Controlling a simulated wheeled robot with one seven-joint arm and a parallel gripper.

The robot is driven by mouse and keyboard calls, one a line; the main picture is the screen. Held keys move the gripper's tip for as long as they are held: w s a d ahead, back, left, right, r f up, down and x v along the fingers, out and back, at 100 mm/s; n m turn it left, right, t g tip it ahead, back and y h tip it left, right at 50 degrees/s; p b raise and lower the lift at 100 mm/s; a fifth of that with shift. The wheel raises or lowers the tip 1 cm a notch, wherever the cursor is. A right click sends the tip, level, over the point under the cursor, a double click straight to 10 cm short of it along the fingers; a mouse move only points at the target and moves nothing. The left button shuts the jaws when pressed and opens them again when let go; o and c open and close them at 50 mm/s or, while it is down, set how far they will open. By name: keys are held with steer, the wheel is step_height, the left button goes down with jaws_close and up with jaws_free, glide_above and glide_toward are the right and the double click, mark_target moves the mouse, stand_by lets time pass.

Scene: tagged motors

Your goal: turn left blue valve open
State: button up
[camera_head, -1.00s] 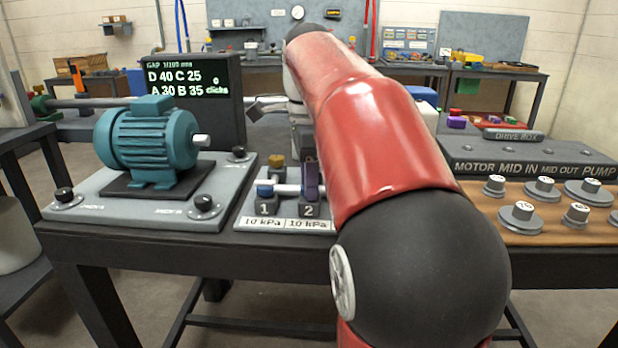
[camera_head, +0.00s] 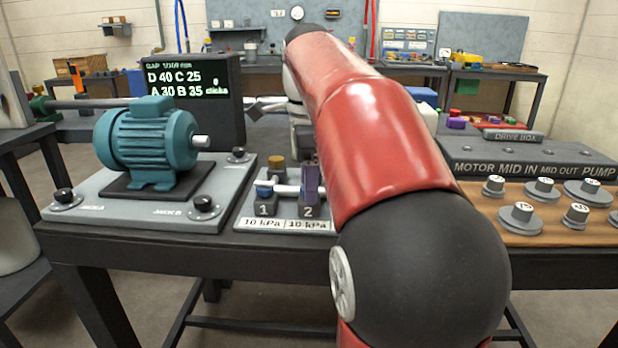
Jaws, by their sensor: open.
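The left blue valve (camera_head: 264,188) sits on the block marked 1, at the front of a grey panel (camera_head: 245,222) in the middle of the table. A white pipe (camera_head: 286,189) runs from it to the purple valve (camera_head: 310,184) on the block marked 2. Both pressure labels read 10 kPa. My gripper (camera_head: 302,148) is small and partly hidden by my red arm, behind and above the purple valve, to the right of the blue one. It is open, and I see nothing held in it. Its fingertips are not clear.
A teal motor (camera_head: 148,142) stands on a grey plate with jack knobs to the left. A dark display (camera_head: 200,95) stands behind it. A yellow-brown cap (camera_head: 276,161) is behind the valves. Weights (camera_head: 521,214) lie on a wooden tray at right.

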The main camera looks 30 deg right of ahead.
steer(key=shift+r, duration=3.85)
